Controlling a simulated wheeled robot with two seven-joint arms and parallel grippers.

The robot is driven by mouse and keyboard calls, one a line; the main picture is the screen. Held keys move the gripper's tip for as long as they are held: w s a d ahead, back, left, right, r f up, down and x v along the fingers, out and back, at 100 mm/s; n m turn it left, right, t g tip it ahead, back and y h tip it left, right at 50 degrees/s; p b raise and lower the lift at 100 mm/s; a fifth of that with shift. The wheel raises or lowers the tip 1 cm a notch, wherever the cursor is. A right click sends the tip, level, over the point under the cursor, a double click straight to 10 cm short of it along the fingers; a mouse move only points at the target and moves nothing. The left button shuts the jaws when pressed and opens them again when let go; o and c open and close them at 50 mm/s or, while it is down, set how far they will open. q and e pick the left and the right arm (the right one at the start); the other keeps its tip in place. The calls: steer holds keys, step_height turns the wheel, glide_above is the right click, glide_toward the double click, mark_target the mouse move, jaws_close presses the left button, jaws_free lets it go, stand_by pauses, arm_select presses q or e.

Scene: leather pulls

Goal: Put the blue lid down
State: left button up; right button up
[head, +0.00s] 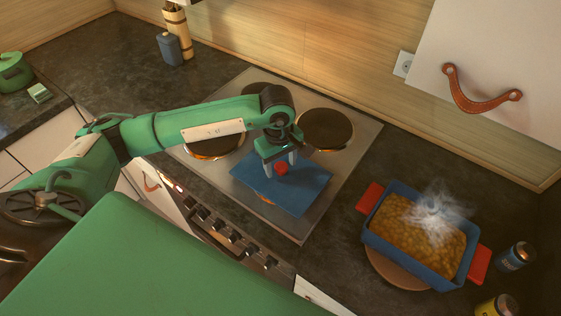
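The blue lid (310,185) is a flat rectangular plate with a red knob (282,169). It is over the front right part of the hob and hides most of the burner there. I cannot tell whether it rests on the hob or hangs just above it. My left gripper (280,167) points down at the knob, with one finger on each side of it. Whether the fingers press on the knob is too small to tell. My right gripper is not in view.
A blue pot (415,262) with red handles stands right of the hob (348,178), uncovered, full of steaming food, on a round brown board (392,270). Two small jars (515,256) stand right of it. Dark burners (325,130) glow at their edges. Counter between hob and pot is clear.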

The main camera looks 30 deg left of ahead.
mark_target(278, 166)
arm_select(q)
step_height(278, 166, up, 12)
steer(key=b, duration=0.3)
steer(key=shift+s+a+b, duration=0.15)
steer(key=shift+a+b, duration=0.05)
steer(key=shift+b, duration=0.1)
stand_by(0.6)
